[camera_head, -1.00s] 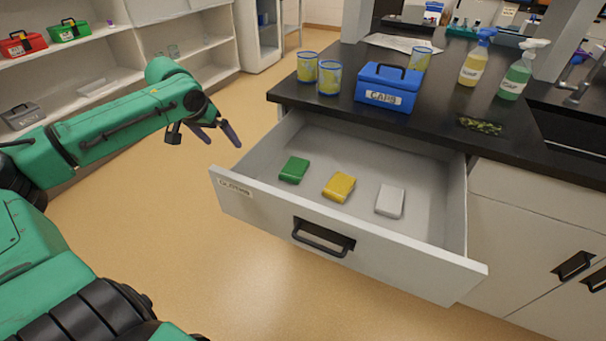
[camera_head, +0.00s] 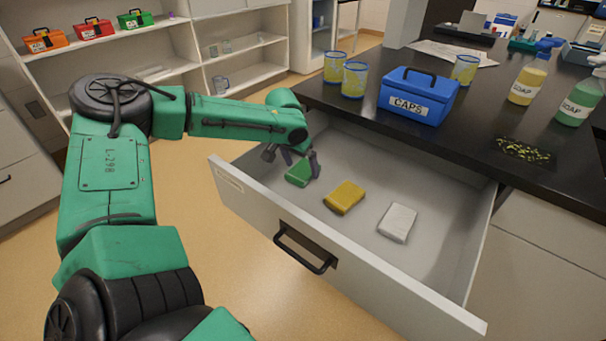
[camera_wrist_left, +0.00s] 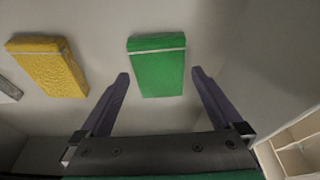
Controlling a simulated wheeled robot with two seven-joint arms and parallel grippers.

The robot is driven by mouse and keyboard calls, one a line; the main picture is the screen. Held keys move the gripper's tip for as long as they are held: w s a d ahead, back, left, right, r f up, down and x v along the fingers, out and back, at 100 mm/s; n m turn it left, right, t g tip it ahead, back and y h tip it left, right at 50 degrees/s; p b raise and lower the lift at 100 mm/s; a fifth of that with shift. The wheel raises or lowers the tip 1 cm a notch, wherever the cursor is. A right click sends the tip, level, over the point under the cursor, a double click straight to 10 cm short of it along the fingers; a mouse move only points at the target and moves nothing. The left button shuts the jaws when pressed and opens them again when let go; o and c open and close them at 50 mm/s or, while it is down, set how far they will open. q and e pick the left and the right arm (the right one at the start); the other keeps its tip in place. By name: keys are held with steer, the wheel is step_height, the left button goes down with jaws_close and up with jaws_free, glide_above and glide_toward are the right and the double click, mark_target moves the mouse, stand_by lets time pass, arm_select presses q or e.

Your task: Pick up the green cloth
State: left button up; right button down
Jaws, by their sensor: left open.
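The green cloth (camera_head: 298,175) is a folded block lying in the open drawer, at the left end of a row of cloths. My left gripper (camera_head: 300,161) is over the drawer, right at the green cloth, and partly covers it in the head view. In the left wrist view the green cloth (camera_wrist_left: 158,68) lies ahead of and between the two spread fingers of my left gripper (camera_wrist_left: 159,76), with a gap on each side. The gripper is open and holds nothing. My right gripper is in neither view.
A yellow cloth (camera_head: 345,197) and a white cloth (camera_head: 397,222) lie in the same drawer (camera_head: 330,268), to the right. The black counter (camera_head: 465,150) overhangs the drawer's back, with a blue CAPS box (camera_head: 418,97) on it. The drawer's walls surround the cloths.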

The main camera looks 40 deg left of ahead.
arm_select(q)
steer(key=shift+x, duration=0.75)
steer(key=shift+r, duration=0.15)
steer(key=c, duration=1.2)
steer(key=shift+o, duration=0.2)
steer(key=shift+r, duration=0.1)
